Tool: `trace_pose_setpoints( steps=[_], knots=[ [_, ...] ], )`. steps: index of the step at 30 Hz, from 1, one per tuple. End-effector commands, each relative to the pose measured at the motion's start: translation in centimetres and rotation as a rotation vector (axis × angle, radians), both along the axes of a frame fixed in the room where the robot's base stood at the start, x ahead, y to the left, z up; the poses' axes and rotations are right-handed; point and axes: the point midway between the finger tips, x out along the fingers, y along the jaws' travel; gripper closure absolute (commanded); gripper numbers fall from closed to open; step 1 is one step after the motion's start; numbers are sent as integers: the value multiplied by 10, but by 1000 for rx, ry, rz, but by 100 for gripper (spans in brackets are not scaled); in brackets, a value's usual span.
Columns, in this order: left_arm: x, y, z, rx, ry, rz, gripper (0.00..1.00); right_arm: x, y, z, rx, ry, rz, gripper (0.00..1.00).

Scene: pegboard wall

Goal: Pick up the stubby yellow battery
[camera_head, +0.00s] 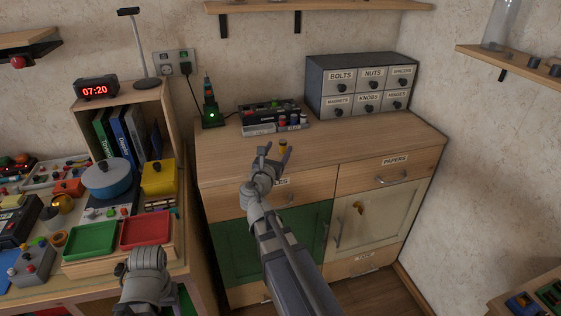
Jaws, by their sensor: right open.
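A small stubby yellow battery (283,144) stands on the wooden cabinet top (330,143), close to its front edge. My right gripper (275,154) is open, just in front of and slightly left of the battery. Its fingers point toward the battery, with nothing seen between them. I cannot tell whether a finger touches the battery. My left gripper (148,259) is low at the left, by the front of the tray bench, far from the battery; its fingers cannot be made out.
A dark battery station (270,114) with several small cylinders stands behind the battery. A labelled drawer unit (361,84) is at the back right, and a green-lit device (210,112) at the back left. Green (91,241) and red (146,230) trays lie left. The right cabinet top is clear.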

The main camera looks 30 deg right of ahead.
Motion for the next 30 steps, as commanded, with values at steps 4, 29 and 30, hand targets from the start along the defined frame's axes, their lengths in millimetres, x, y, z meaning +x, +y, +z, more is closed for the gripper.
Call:
trace_pose_setpoints(
  steps=[4,29,30],
  knots=[
    [0,0,-7,0,0,0,39,3,-4,-2,-66,33,13,33],
    [0,0,-7,0,0,0,39,45,-46,-1,-66,33,11,33],
    [0,0,-6,0,0,0,39,50,-50,-1,-66,33,11,33]
  ],
)
